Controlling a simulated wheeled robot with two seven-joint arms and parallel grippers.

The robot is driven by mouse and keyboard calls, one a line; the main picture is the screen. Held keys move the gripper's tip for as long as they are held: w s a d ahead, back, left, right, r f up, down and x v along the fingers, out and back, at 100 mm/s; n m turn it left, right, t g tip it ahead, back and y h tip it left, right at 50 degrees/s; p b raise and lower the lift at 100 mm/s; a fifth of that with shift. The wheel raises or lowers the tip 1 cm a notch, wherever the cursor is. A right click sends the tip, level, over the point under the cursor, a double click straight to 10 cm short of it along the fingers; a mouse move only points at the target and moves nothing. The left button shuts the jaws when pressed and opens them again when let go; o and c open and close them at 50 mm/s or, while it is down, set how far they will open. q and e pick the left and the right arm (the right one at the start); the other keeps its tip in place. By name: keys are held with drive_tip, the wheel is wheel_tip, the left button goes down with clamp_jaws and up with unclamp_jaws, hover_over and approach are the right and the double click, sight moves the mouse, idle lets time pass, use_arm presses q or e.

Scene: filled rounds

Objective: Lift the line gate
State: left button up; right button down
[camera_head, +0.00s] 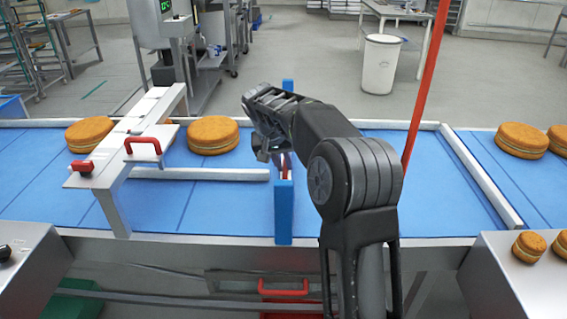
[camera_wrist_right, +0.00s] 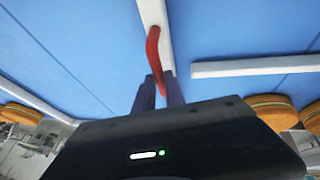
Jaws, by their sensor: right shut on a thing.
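The line gate's near blue post (camera_head: 284,212) stands at the front edge of the blue conveyor, and its far blue post (camera_head: 288,86) shows at the back edge. My right arm hides most of the span between them. In the right wrist view, a pale bar (camera_wrist_right: 152,12) carries a curved red handle (camera_wrist_right: 155,50). My right gripper (camera_head: 276,160) is low between the posts, and its fingers (camera_wrist_right: 158,92) are shut on the red handle. How high the gate is above the belt cannot be told. My left gripper is in neither view.
A metal bridge with a red handle (camera_head: 143,146) spans the belt at left. Filled rounds (camera_head: 213,134) lie beside it, and more (camera_head: 522,140) lie far right. A white rail (camera_head: 200,174) runs along the belt. A slanted red pole (camera_head: 425,85) rises right of my arm.

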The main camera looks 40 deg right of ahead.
wheel_tip(320, 180, up, 11)
drive_tip(key=p, duration=0.7)
drive_tip(key=shift+r, duration=0.15)
drive_tip(key=c, duration=1.4)
unclamp_jaws()
